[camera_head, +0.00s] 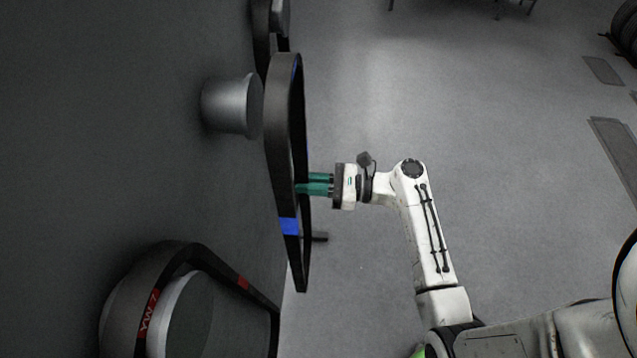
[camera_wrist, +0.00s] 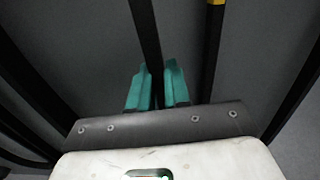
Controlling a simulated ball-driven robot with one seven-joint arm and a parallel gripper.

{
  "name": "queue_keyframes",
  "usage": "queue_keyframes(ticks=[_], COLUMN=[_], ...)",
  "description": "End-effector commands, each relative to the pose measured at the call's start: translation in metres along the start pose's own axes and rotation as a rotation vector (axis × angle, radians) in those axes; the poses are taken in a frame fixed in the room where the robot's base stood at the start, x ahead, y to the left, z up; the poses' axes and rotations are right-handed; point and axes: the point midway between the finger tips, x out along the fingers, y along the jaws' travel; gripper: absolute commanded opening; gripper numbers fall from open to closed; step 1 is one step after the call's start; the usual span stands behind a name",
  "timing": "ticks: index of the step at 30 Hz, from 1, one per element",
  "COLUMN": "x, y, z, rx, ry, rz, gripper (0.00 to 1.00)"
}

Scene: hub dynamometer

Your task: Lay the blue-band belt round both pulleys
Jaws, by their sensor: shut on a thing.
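The blue-band belt is a long black loop (camera_head: 289,226) with blue marks, stretched up and down the middle of the head view. My gripper (camera_head: 313,184) has green fingers closed on its near strand. In the wrist view, a dark strand of the belt (camera_wrist: 147,35) runs between the fingers (camera_wrist: 158,85). A silver pulley (camera_head: 225,105) sticks out from the dark wall just left of the belt's upper part; I cannot tell whether they touch. A larger pulley (camera_head: 188,318) at lower left carries another black belt (camera_head: 150,300) with red marks and "YW7".
The dark wall (camera_head: 110,110) fills the left side. Another black loop and grey part (camera_head: 279,18) sit at the top. A short dark peg (camera_head: 319,237) shows just right of the belt. A yellow-marked strand (camera_wrist: 213,45) runs right of the fingers.

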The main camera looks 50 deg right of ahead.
Motion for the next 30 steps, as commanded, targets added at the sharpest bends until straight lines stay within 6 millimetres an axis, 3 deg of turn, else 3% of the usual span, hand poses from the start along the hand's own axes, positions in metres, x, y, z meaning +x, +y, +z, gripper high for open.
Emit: queue_keyframes(ticks=[30], x=[0.074], y=[0.001], z=[-0.002], rx=[-0.002], ry=[-0.002], rz=[0.002], gripper=[0.0])
